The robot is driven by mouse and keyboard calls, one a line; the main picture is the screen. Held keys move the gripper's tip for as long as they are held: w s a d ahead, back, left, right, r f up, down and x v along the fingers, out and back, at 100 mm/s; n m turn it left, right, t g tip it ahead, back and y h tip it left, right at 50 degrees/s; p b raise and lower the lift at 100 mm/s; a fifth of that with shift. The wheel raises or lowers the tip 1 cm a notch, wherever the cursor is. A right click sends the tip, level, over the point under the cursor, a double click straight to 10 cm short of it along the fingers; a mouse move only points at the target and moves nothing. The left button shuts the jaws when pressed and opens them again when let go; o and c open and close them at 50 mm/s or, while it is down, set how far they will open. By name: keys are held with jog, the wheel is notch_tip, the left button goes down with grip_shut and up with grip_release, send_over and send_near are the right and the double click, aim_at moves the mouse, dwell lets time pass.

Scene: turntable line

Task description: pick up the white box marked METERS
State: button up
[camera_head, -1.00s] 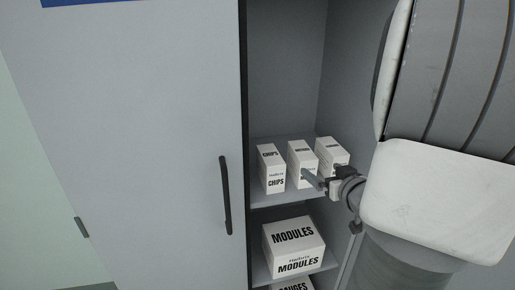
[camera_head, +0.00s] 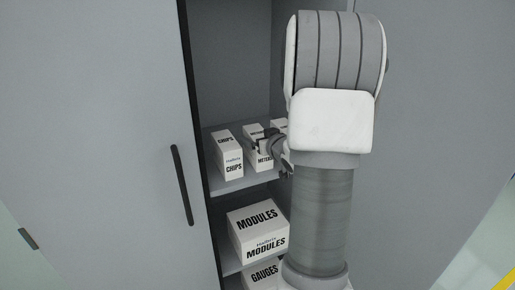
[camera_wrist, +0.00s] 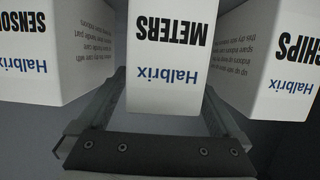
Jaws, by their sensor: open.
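The white METERS box (camera_head: 257,147) stands on the upper shelf of the open cabinet, between two other white boxes. In the wrist view the METERS box (camera_wrist: 165,55) is upside down and fills the middle. My gripper (camera_head: 272,146) is at the front of that box. In the wrist view my gripper (camera_wrist: 163,100) is open, with one finger on each side of the box's near end. I cannot tell whether the fingers touch it. Part of the box is hidden behind my gripper in the head view.
The CHIPS box (camera_head: 229,155) stands close on the left, and the SENSORS box (camera_wrist: 45,50) close on the other side. A MODULES box (camera_head: 259,232) and a GAUGES box (camera_head: 264,273) are below. The cabinet door (camera_head: 105,140) with its black handle is at left.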

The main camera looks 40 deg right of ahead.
jog(key=shift+w+d+f, duration=0.1)
jog(key=shift+w, duration=0.25)
jog(key=shift+c, duration=0.3)
grip_shut()
